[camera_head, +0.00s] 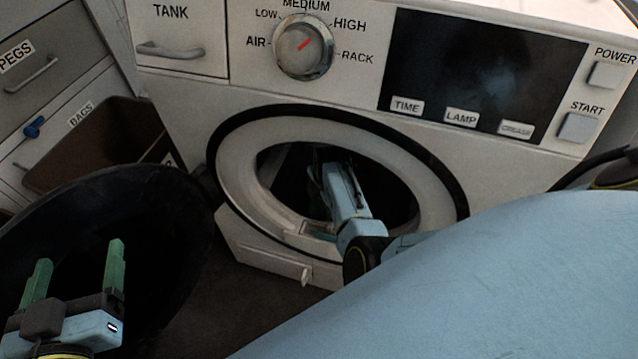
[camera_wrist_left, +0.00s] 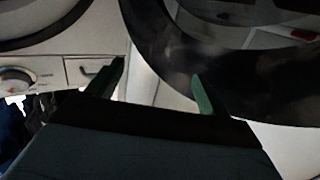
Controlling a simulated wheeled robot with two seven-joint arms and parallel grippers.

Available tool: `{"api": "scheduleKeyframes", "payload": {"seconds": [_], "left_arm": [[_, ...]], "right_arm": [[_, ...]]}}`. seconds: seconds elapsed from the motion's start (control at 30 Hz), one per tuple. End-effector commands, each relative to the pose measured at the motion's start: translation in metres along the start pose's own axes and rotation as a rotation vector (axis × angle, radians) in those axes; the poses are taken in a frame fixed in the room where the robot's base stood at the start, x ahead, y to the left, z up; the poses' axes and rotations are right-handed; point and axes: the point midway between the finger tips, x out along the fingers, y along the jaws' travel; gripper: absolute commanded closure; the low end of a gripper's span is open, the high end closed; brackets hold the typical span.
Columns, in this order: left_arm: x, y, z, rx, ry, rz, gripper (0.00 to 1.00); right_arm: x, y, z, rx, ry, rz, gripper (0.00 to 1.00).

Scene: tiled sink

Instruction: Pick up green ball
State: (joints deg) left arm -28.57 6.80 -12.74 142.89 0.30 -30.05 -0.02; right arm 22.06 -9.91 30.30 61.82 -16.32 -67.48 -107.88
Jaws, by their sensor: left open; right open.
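I cannot see a green ball in either view. My left gripper (camera_head: 78,254) is at the lower left of the head view, open and empty, its two green fingers in front of the dark round door. In the left wrist view its fingers (camera_wrist_left: 158,74) stand apart with nothing between them. My right gripper (camera_head: 318,172) reaches through the round opening of the white machine (camera_head: 240,170). It is open. Its fingertips are dark and partly hidden inside the drum, and I cannot tell whether anything lies near them.
The round black door (camera_head: 165,235) stands open at the left of the opening. A brown bin (camera_head: 105,135) and drawers (camera_head: 50,60) are at the upper left. The machine's panel has a dial (camera_head: 303,48) and a dark screen (camera_head: 480,70). The opening's rim (camera_head: 232,165) surrounds my right arm.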

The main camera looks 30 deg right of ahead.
Motion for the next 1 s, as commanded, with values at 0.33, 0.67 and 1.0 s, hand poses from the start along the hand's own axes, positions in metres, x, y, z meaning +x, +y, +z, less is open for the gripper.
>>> {"api": "scheduleKeyframes", "payload": {"seconds": [0.33, 0.67, 1.0], "left_arm": [[0.001, 0.005, -0.021, -0.004, 0.135, 0.012, 0.21], [-0.012, 0.014, -0.069, -0.018, 0.448, 0.035, 0.21], [-0.035, 0.016, -0.097, -0.027, 0.766, 0.045, 0.21]], "right_arm": [[0.008, 0.000, -0.001, 0.000, 0.001, 0.000, 0.20], [0.022, -0.002, -0.002, 0.000, 0.000, 0.000, 0.20], [0.045, -0.003, -0.004, -0.001, 0.001, -0.001, 0.20]]}}
